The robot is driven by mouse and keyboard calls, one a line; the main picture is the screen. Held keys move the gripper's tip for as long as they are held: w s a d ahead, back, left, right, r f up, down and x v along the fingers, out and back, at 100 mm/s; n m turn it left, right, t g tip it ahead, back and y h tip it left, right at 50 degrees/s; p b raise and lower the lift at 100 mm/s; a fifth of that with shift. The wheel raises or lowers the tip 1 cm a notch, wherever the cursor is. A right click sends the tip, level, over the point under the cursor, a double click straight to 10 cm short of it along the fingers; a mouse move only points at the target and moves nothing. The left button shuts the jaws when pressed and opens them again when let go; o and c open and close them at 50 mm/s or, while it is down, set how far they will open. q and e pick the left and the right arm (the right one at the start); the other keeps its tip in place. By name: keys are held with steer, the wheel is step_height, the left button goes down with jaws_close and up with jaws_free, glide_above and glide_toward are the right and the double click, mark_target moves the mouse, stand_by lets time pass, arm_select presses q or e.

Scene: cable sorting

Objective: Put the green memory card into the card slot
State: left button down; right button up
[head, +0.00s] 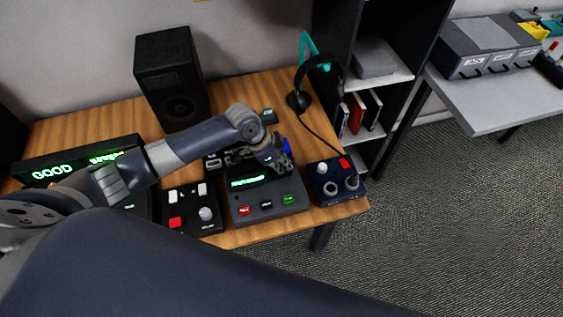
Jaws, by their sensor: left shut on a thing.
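My left gripper (279,163) is over the back part of a dark console (266,207) with a lit green display and red and green buttons. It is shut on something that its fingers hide. I cannot make out the green memory card or the card slot; the gripper and arm cover the back of the console. A small blue thing (287,145) shows right beside the gripper; I cannot tell what it is. My right gripper is not in view.
Control boxes stand left (190,209) and right (335,182) of the console. A speaker (172,80), a headset on a stand (318,62) and a small dark box with a teal display (268,115) are behind. A lit sign (52,172) is at the left.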

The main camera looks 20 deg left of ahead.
arm_select(q)
steer(key=c, duration=1.7)
jaws_free()
steer(key=shift+o, duration=0.2)
steer(key=shift+r, duration=0.1)
steer(key=shift+w+a, duration=0.1)
